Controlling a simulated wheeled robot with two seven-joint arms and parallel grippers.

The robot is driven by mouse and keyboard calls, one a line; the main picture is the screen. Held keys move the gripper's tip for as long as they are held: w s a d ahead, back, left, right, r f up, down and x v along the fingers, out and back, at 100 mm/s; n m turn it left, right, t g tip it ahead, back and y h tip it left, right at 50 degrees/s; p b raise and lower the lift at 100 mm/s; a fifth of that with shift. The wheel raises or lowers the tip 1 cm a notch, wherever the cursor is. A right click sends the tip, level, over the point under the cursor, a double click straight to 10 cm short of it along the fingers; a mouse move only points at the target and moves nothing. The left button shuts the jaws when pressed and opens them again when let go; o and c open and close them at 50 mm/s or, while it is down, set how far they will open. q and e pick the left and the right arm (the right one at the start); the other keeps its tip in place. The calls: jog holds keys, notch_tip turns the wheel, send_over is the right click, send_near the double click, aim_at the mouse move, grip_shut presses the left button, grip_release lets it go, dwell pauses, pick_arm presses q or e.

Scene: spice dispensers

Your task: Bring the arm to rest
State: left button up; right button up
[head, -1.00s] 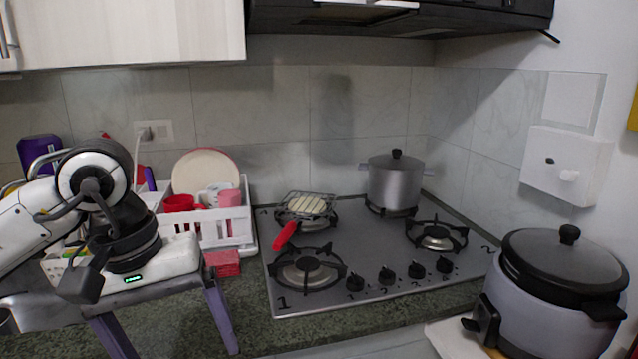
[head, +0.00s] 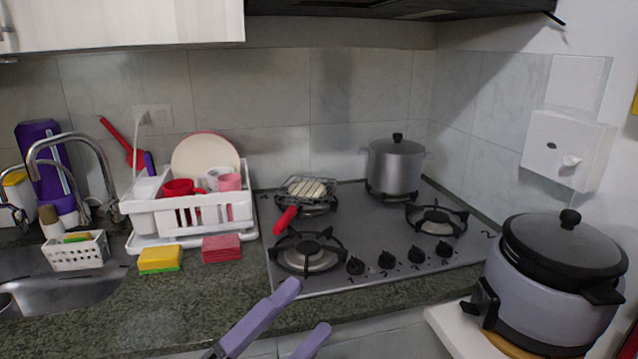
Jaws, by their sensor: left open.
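My left gripper (head: 307,308) shows at the bottom centre of the head view. Only its two purple fingers are in sight, apart from each other with nothing between them. They are low in front of the counter's front edge, below the hob. The rest of my left arm is out of the picture. My right gripper is not in view.
A gas hob (head: 385,235) carries a steel pot (head: 394,168) and a red-handled grill basket (head: 304,190). A large lidded cooker (head: 556,285) stands at right. A dish rack (head: 190,214), yellow sponge (head: 160,259), red block (head: 221,248) and sink (head: 70,288) are at left.

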pick_arm(q)
jog(key=s+a+f+n+y, duration=0.1)
jog(key=a+f+n+y, duration=0.3)
jog(key=f+n+y, duration=0.35)
jog(key=a+f+n+y, duration=0.4)
jog(key=f+n, duration=0.4)
jog(key=f, duration=0.3)
jog(key=s+a+f+n+g+y, duration=0.1)
jog(key=s+a+f+n+g, duration=0.2)
jog(key=s+f, duration=0.5)
jog(key=s+a+f+n+g+y, duration=0.2)
jog(key=s+f+n+g, duration=0.1)
jog(key=s+f+n, duration=0.3)
notch_tip(320, 180, down, 5)
jog(key=shift+s+a+r, duration=0.15)
jog(key=shift+s+a, duration=0.25)
jog(key=shift+s, duration=0.55)
